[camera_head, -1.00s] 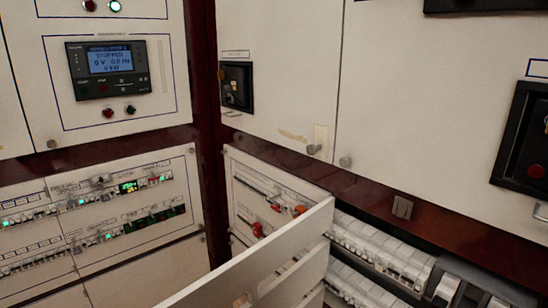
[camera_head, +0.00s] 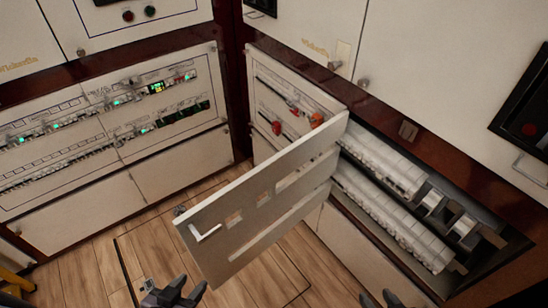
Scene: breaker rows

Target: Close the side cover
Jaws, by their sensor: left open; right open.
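The side cover (camera_head: 262,222) is a white panel with slots. It stands open, swung out from the cabinet into the room, with its hinged side near the cabinet's left. A small handle (camera_head: 205,233) is on its free end at lower left. The opening shows two rows of white breakers (camera_head: 390,215) to the right of the cover. My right gripper (camera_head: 380,299) is open at the bottom edge, right of the cover, mostly cut off.
A cabinet wall with a closed breaker panel (camera_head: 110,120) is on the left. A small panel with red switches (camera_head: 290,115) is behind the cover. White doors (camera_head: 430,70) are above the opening.

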